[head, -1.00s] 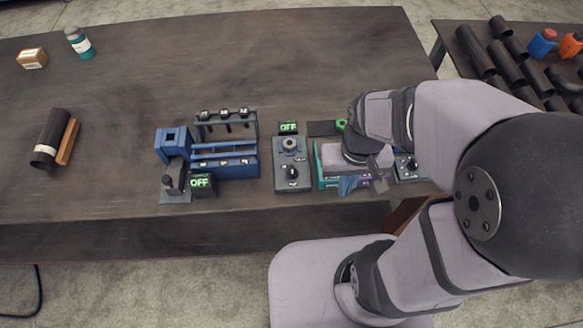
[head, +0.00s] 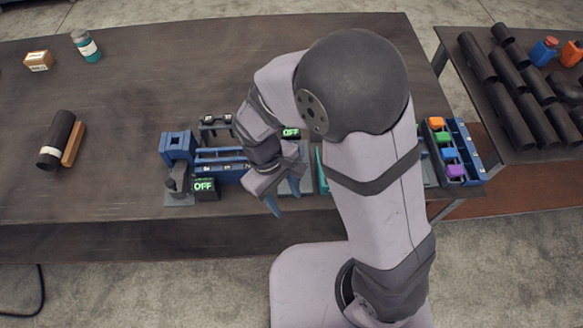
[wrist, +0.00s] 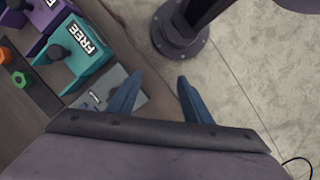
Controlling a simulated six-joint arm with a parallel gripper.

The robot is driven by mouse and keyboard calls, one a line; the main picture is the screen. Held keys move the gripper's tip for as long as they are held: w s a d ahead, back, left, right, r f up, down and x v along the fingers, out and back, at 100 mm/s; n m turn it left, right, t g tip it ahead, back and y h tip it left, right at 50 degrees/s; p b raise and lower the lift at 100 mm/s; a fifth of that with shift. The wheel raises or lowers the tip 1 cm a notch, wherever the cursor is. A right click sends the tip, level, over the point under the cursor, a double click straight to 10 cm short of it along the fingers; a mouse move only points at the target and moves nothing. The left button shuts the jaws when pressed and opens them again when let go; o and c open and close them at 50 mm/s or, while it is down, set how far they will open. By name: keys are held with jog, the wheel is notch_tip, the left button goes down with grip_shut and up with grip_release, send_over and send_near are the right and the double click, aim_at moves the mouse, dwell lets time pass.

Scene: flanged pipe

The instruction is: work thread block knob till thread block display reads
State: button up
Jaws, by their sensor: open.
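My gripper (head: 282,197) hangs over the front edge of the bench, its blue fingers apart and empty; it also shows in the wrist view (wrist: 160,84). A grey block is mostly hidden behind my gripper, and its knob cannot be seen in the head view. Its small display (head: 291,132) reads OFF in green. A second dark display (head: 204,186), in front of the blue fixture (head: 222,166), also reads OFF. No label shows which one is the thread block. In the wrist view, part of a grey plate (wrist: 110,88) lies left of the fingers.
Teal (wrist: 86,52) and purple (wrist: 52,22) blocks marked FREE stand nearby. A blue rack (head: 470,155) of coloured pieces is at the right.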

jog(key=w+r+n+t+h, duration=0.1)
jog(key=w+r+n, duration=0.3)
jog(key=w+n, duration=0.4)
jog(key=shift+w+a+r+n+t+h, duration=0.25)
jog(key=shift+w+n+t+h, duration=0.1)
jog(key=shift+n+h, duration=0.25)
jog(key=shift+f, duration=0.1)
jog(key=shift+p+x, duration=0.95)
jog(key=shift+x, duration=2.7)
jog(key=shift+s, duration=0.1)
jog(key=c, duration=1.1)
